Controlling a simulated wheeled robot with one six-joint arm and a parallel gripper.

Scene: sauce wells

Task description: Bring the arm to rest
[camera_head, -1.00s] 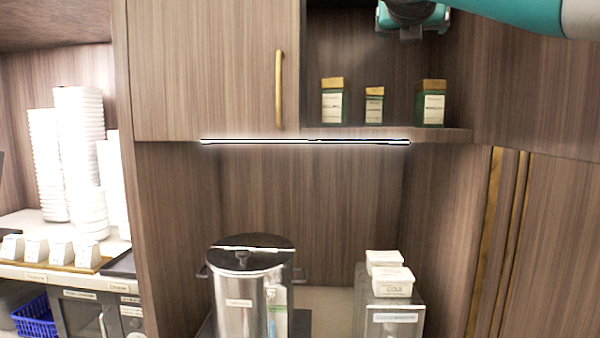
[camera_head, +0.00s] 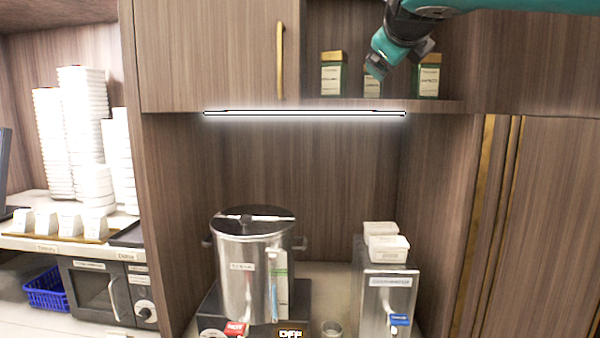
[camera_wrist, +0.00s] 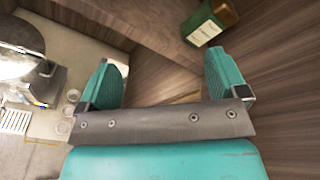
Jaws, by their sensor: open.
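My gripper (camera_head: 376,67) hangs at the upper right of the head view, in front of the open shelf with the green jars. In the wrist view my gripper (camera_wrist: 162,80) shows two teal fingers spread wide apart, with nothing between them. The middle jar (camera_head: 371,88) is partly hidden behind the gripper. The left jar (camera_head: 332,75) and the right jar (camera_head: 427,77) stand upright on the shelf. A green jar (camera_wrist: 205,28) also shows in the wrist view, beyond the fingers and apart from them.
A cabinet door (camera_head: 205,60) with a gold handle is shut left of the shelf. Below stand a steel urn (camera_head: 240,265) and a steel box (camera_head: 372,290) with white tubs (camera_head: 388,249) on top. Stacked white dishes (camera_head: 85,130) and a microwave (camera_head: 95,290) are at left.

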